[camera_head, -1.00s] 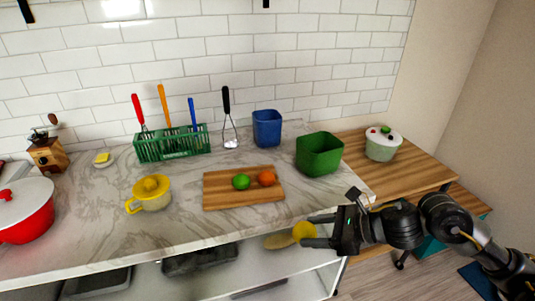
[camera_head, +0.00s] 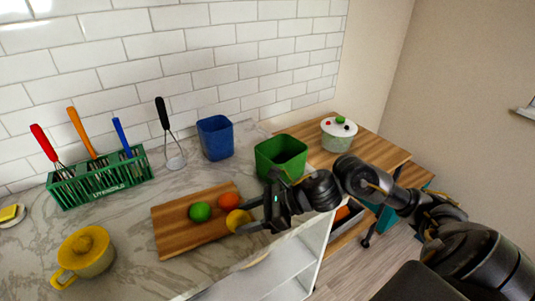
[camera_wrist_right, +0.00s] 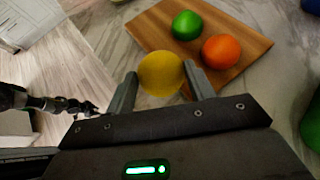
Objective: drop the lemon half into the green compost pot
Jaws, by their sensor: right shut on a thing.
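My right gripper (camera_head: 250,218) is shut on the yellow lemon half (camera_head: 237,220), which shows between the two fingers in the right wrist view (camera_wrist_right: 161,74). In the head view it appears at the front right edge of the wooden cutting board (camera_head: 168,244); its height above the board is hard to tell. The green compost pot (camera_head: 281,153) stands upright on the counter, behind and to the right of the gripper, its lower part partly hidden by my right arm. In the right wrist view the pot (camera_wrist_right: 312,122) shows only at the right edge. My left gripper is out of view.
A green lime (camera_head: 200,211) and an orange (camera_head: 229,200) lie on the board beside the lemon half. A blue pot (camera_head: 215,138) stands left of the green one. A lidded white pot (camera_head: 338,134) stands on the wooden side surface. A yellow juicer (camera_head: 84,252) is at left.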

